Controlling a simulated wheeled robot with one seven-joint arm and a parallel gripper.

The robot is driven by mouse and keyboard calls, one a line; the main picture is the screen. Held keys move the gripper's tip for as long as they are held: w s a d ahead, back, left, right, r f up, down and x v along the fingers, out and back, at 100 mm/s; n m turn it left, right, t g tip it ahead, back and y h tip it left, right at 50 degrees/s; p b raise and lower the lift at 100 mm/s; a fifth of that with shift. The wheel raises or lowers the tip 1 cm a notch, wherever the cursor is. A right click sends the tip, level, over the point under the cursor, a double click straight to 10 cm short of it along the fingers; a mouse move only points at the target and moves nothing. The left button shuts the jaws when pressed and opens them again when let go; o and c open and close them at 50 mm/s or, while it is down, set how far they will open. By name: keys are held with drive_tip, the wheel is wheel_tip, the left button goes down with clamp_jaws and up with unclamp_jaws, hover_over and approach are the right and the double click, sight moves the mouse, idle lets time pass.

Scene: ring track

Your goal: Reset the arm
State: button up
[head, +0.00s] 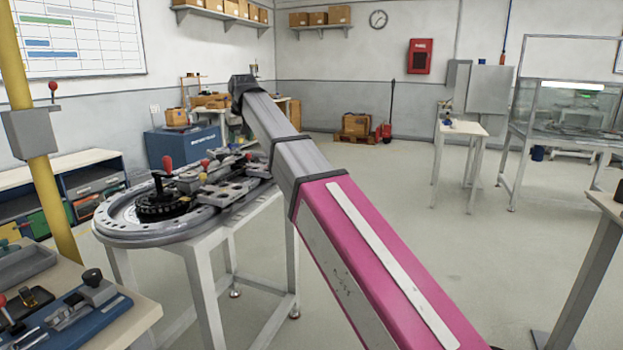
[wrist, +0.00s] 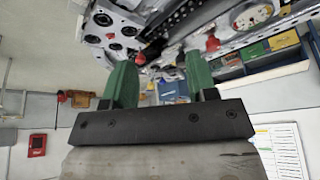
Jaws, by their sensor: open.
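My arm reaches in from the bottom of the head view. Its pink and grey links run up and left over the ring track table. My gripper (wrist: 160,58) shows in the wrist view with two green fingers spread apart and nothing between them. The wrist picture appears upside down. In the head view my gripper cannot be made out. The ring track (head: 130,238), a grey round-ended track on a white stand, lies left of and behind the arm; the track also shows at the top of the wrist view (wrist: 118,32). The arm hides its right part.
A workbench (head: 140,312) with a blue fixture (head: 75,318) stands at lower left, beside a yellow post (head: 40,150). Red-knobbed levers rise from the track. A small white table (head: 462,128) and a glass-sided enclosure (head: 560,105) stand at right. The floor between is clear.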

drive_tip(key=s+d+f+m+g+h, duration=0.1)
drive_tip(key=d+f, duration=1)
drive_tip(key=f, duration=0.3)
drive_tip(key=s+d+f+m+h, duration=0.1)
drive_tip(key=d+f+m, duration=0.1)
drive_tip(key=d+f, duration=1.05)
drive_tip(key=s+d+f+m+g, duration=0.1)
drive_tip(key=s+d+f, duration=0.8)
drive_tip(key=f, duration=0.4)
drive_tip(key=s+d+f+m+g, duration=0.1)
drive_tip(key=s+d+f, duration=0.8)
drive_tip(key=f, duration=0.3)
drive_tip(key=shift+s+d+f+m+g, duration=0.2)
drive_tip(key=shift+d+f+m+g, duration=0.15)
drive_tip(key=shift+d+m+g, duration=0.05)
